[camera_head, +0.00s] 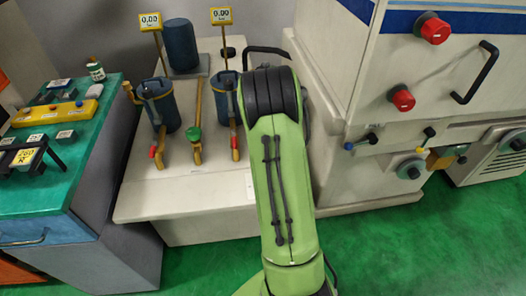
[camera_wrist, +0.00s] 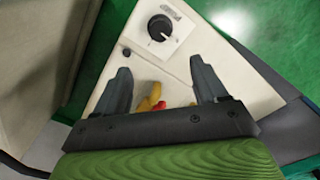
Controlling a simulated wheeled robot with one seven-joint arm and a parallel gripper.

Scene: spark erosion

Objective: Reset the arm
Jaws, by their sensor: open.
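The cream bench (camera_head: 200,212) carries blue canisters (camera_head: 162,103), yellow-handled valves and two 0.00 displays (camera_head: 150,21). A green-topped cabinet (camera_head: 50,190) stands left. A large cream machine (camera_head: 340,75) with red knobs (camera_head: 433,29) stands close right of my arm. Green floor (camera_head: 430,240) is clear in front.

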